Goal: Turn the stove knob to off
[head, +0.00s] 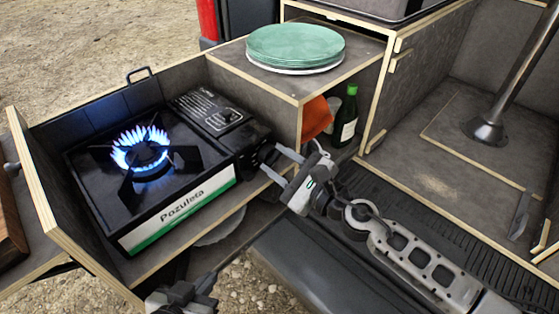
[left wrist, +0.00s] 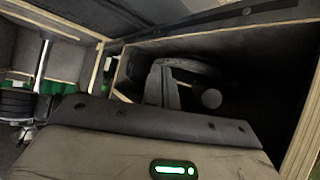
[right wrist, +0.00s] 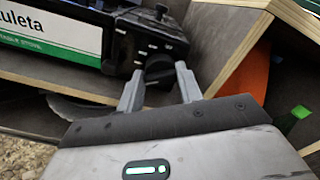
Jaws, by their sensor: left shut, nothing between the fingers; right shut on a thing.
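The black camping stove (head: 199,198), labelled "Pozuleta", stands in the wooden drawer box, and its burner shows a ring of blue flame (head: 140,149). The dark round stove knob (right wrist: 158,68) is on the stove's right end panel. My right gripper (head: 276,162) is at this panel, and in the right wrist view its two fingers (right wrist: 158,80) are on either side of the knob, shut on it. The fingers partly hide the knob in the head view. My left gripper (head: 182,296) is low at the bottom edge of the head view, shut and empty, away from the stove.
Green plates (head: 295,46) are stacked on the box right of the stove. Below them are an orange item (head: 316,118) and a green bottle (head: 346,117) in a cubby. Wooden edges of the box surround the stove. A metal post (head: 515,75) stands at right.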

